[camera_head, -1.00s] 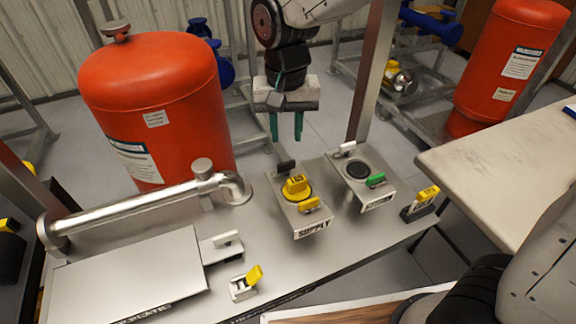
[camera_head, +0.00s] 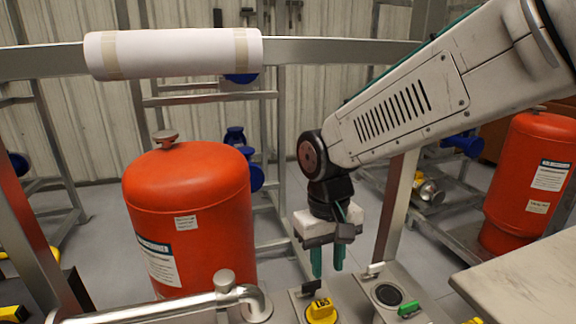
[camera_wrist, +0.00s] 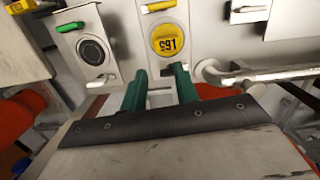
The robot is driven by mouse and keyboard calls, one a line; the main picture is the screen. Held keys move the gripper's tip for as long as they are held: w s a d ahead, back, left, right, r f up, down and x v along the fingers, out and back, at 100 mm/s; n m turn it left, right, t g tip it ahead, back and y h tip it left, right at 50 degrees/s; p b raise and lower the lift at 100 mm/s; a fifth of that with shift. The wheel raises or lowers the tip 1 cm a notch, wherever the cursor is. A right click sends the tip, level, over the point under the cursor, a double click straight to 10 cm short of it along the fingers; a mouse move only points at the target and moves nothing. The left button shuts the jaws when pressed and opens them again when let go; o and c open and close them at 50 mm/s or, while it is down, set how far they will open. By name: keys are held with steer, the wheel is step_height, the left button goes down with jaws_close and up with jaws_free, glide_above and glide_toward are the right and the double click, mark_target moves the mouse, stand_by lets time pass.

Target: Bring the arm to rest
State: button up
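My gripper (camera_head: 327,273) hangs fingers down at the end of my arm, above and behind the bench fixtures in the head view. Its two green fingers stand apart with nothing between them. In the wrist view the fingers (camera_wrist: 160,85) also show a clear gap, with bench metal behind it. A yellow round knob (camera_head: 321,310) lies just below and in front of the fingers; it also shows in the wrist view (camera_wrist: 166,40). Beside it is a plate with a dark round socket (camera_head: 388,295) and a green handle (camera_head: 409,308).
A red tank (camera_head: 188,215) stands left of my gripper, with a metal pipe (camera_head: 170,308) in front. A white roll (camera_head: 172,52) is on the upper rail. A second red tank (camera_head: 530,185) and a pale tabletop (camera_head: 525,285) are at right. A metal post (camera_head: 397,205) rises close by.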

steer(key=s+d+r+m+t, duration=0.1)
steer(key=s+d+r+m, duration=0.1)
steer(key=s+d, duration=0.6)
steer(key=s+d+r+m+t, duration=0.1)
steer(key=s+d+r, duration=0.3)
steer(key=s+d, duration=0.4)
steer(key=d+m, duration=0.1)
steer(key=d, duration=0.1)
steer(key=shift+s+d+r, duration=0.15)
steer(key=shift+d+r, duration=0.15)
steer(key=shift+r, duration=0.05)
